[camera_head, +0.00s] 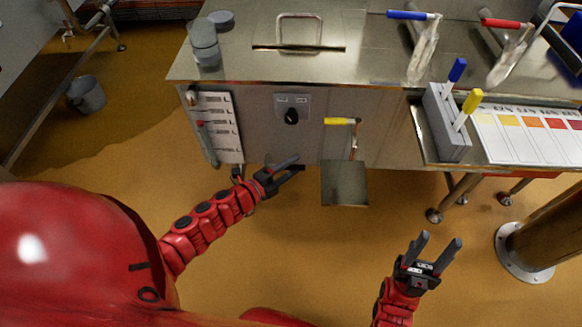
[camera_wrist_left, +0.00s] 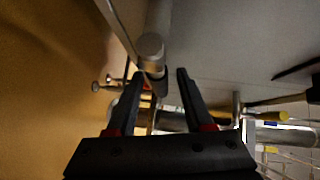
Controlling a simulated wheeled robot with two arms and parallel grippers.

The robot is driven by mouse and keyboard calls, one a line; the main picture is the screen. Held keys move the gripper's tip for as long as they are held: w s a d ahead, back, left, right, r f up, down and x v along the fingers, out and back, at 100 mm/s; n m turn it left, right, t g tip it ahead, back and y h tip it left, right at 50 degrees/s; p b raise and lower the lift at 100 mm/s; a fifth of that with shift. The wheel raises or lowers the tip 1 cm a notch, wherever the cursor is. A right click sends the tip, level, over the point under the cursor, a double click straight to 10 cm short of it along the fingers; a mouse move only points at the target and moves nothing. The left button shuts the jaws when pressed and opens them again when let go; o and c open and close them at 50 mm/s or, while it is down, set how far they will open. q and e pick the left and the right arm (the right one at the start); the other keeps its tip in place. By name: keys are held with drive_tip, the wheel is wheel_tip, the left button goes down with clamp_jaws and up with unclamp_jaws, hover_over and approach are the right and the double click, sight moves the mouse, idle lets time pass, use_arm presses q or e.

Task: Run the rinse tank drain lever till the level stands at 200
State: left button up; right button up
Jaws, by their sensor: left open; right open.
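A yellow-handled lever (camera_head: 338,121) sits on a thin copper-coloured pipe at the front of the steel tank (camera_head: 265,125). A white gauge panel (camera_head: 222,128) with several marks and a red piece stands at the front's left end; its figures are too small to read. My left gripper (camera_head: 299,163) is open and empty, below and left of the yellow lever, apart from it. In the left wrist view its fingers (camera_wrist_left: 158,75) point toward a grey pipe end (camera_wrist_left: 150,48), and a yellow handle (camera_wrist_left: 270,116) lies to their right. My right gripper (camera_head: 438,241) is open and empty over the floor.
A black dial (camera_head: 291,116) is on the tank front. A grey basin (camera_head: 345,183) sits below the pipe. A grey holder (camera_head: 444,125) with blue and yellow handles stands right, beside a colour chart (camera_head: 540,135). A post (camera_head: 540,245) stands at the far right.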

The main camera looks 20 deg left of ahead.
use_arm(q)
clamp_jaws()
idle(1.4)
